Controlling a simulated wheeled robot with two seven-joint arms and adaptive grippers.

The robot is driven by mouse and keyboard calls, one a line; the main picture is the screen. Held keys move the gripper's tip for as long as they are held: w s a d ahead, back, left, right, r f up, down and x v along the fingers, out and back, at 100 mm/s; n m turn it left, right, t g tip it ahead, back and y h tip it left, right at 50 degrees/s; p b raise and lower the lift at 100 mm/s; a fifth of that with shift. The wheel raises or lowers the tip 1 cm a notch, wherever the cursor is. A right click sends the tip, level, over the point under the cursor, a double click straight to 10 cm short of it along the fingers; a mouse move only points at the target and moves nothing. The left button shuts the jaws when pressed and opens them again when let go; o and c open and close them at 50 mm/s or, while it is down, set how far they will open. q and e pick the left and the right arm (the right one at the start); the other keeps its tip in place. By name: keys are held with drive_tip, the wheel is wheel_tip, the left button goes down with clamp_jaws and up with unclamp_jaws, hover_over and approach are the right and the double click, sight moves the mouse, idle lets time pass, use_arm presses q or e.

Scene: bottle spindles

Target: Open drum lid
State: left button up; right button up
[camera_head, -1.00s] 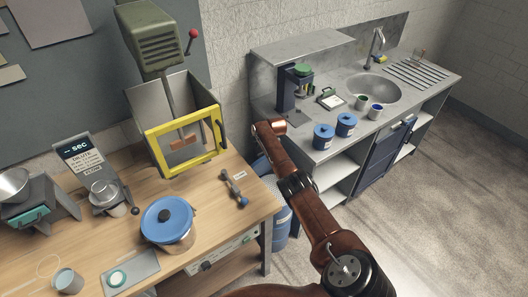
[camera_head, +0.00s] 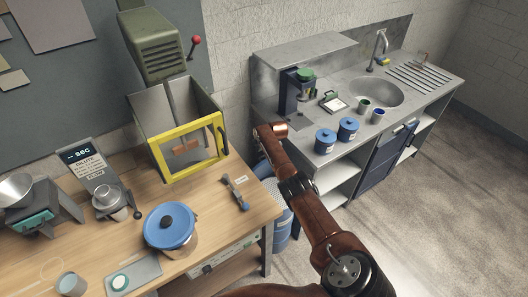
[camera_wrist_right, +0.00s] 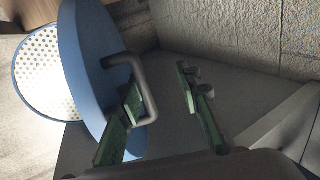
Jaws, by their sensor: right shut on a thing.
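A blue drum (camera_head: 283,232) stands on the floor between the wooden bench and the sink counter, mostly hidden behind my right arm. In the right wrist view its round blue lid (camera_wrist_right: 84,70) is tilted up on edge, with a grey bar handle (camera_wrist_right: 147,88) on its face. A white perforated round surface (camera_wrist_right: 40,75) shows behind the lid. My right gripper (camera_wrist_right: 160,82) has green-padded fingers at the handle and is shut on it, though a gap shows between the fingertips. In the head view the arm hides the fingers. My left gripper is not in view.
The wooden bench (camera_head: 105,232) at left holds a blue-lidded pot (camera_head: 171,228), a yellow-framed guard box (camera_head: 188,150) and a wrench-like tool (camera_head: 236,192). The metal sink counter (camera_head: 300,150) at right carries two blue canisters. Open floor (camera_head: 430,220) lies at right.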

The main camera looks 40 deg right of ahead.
wheel_tip(320, 180, up, 8)
drive_tip(key=w+d+p, duration=0.2)
drive_tip(key=p, duration=0.4)
drive_tip(key=s+a+f+v, duration=0.1)
drive_tip(key=s+a+v, duration=0.1)
drive_tip(key=v, duration=1.1)
drive_tip(key=shift+s+r+p, duration=0.15)
drive_tip(key=shift+r+p, duration=0.15)
drive_tip(key=shift+r, duration=0.05)
idle(0.8)
